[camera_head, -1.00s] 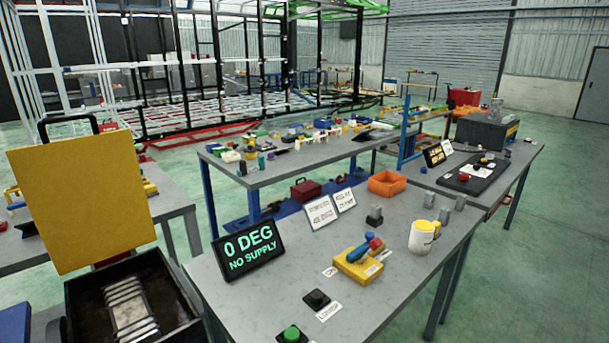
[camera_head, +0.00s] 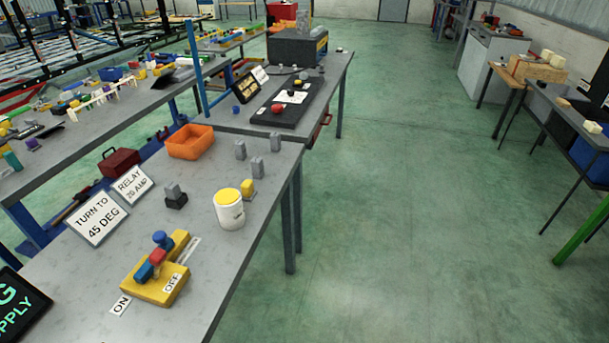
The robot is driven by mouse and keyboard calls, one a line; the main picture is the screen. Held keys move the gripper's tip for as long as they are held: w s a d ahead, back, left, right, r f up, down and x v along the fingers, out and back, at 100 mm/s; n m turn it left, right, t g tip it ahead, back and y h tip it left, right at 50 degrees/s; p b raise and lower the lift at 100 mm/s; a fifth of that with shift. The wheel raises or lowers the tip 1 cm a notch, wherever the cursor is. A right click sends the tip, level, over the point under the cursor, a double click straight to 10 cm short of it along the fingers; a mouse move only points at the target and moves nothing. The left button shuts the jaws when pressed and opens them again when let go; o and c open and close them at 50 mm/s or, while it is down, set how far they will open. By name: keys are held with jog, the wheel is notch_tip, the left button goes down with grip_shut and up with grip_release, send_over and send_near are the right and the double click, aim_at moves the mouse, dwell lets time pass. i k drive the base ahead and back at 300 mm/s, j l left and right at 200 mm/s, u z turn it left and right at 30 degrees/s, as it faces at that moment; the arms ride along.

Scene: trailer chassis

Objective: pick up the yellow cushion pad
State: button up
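I cannot make out a thing that is clearly the yellow cushion pad. Yellow things in view are a flat yellow switch base (camera_head: 158,283) on the near bench, with red and blue parts on top and ON and OFF labels, and a white tub (camera_head: 229,213) with a yellow top behind it. A small yellow piece (camera_head: 248,187) stands by the tub. On the far right, pale cream blocks (camera_head: 550,59) sit on and by a wooden box. My gripper is not in view.
The near grey bench (camera_head: 228,268) also holds signs, grey blocks and an orange bin (camera_head: 190,141). A black board (camera_head: 284,104) lies on the bench beyond. Green floor (camera_head: 400,200) is open between these benches and the tables at right.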

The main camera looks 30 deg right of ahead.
aim_at(249, 192)
jog(key=u, duration=1.15)
jog(key=z, duration=1.25)
jog(key=i+l+u, duration=0.85)
jog(key=i+l, duration=0.25)
